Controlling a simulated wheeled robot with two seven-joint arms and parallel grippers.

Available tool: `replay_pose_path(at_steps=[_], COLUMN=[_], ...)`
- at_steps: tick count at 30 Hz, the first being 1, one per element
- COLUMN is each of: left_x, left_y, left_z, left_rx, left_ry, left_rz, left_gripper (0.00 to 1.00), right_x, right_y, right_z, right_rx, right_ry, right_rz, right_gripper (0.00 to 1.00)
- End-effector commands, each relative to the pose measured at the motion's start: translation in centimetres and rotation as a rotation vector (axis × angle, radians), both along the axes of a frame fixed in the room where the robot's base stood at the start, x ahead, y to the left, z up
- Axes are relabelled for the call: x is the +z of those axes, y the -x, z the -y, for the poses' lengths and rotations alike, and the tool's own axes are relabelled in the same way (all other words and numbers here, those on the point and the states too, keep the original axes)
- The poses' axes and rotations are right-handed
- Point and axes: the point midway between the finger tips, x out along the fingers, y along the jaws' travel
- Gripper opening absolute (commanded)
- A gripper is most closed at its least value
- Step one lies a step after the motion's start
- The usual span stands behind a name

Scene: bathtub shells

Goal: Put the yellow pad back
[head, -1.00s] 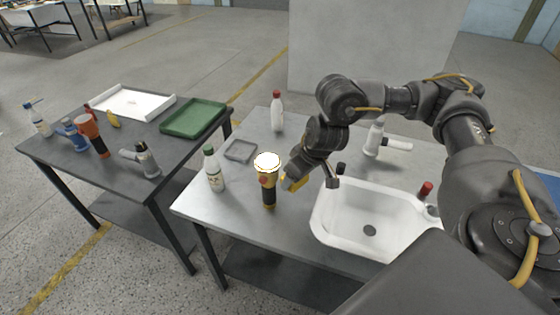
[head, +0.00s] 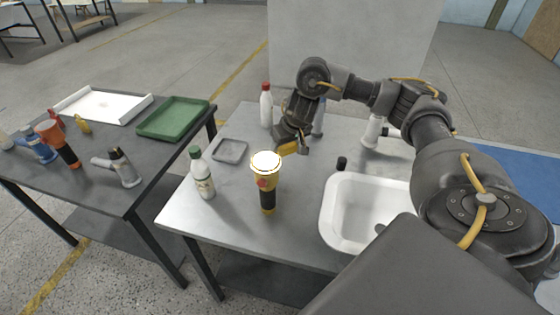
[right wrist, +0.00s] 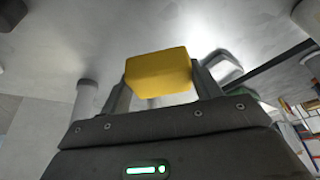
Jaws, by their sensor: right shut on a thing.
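The yellow pad (head: 288,149) is a small block between the fingers of my right gripper (head: 295,147), above the grey metal table and just behind and right of the yellow-and-black flashlight (head: 267,190). In the right wrist view the pad (right wrist: 158,74) sits across both fingertips of the gripper (right wrist: 160,82), which is shut on it. A small grey square tray (head: 230,150) lies on the table left of the gripper. It also shows behind the right finger in the right wrist view (right wrist: 224,68). My left gripper is not in view.
A green-capped white bottle (head: 202,177) stands left of the flashlight, and a red-capped bottle (head: 266,106) stands at the back. A white sink (head: 337,212) lies to the right. A darker side table (head: 80,172) holds a green tray (head: 172,120) and tools.

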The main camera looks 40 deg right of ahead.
Motion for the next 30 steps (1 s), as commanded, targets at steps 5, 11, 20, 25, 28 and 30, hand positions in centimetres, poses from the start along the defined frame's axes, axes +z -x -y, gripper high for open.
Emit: replay_pose_path(at_steps=[5,11,20,25,28,30], left_x=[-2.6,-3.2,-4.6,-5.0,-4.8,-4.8], left_y=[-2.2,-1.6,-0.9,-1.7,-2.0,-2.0], left_z=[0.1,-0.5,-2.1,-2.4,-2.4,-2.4], left_rx=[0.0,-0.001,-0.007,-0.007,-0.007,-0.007], left_ry=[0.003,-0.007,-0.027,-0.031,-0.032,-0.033], left_rz=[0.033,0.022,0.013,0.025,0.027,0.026], left_gripper=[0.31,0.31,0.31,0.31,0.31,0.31], right_x=[-4.0,-5.0,-7.4,-8.7,-8.6,-8.6], right_y=[-2.4,-3.7,-4.1,-4.1,-4.2,-4.2], right_z=[0.7,1.1,1.3,1.3,1.3,1.3], right_rx=[0.001,0.005,0.004,0.004,0.004,0.004], right_ry=[-0.003,0.001,-0.001,0.0,0.001,0.001], right_rz=[-0.005,-0.001,-0.005,-0.003,-0.002,-0.002], right_gripper=[0.45,0.45,0.45,0.45,0.45,0.45])
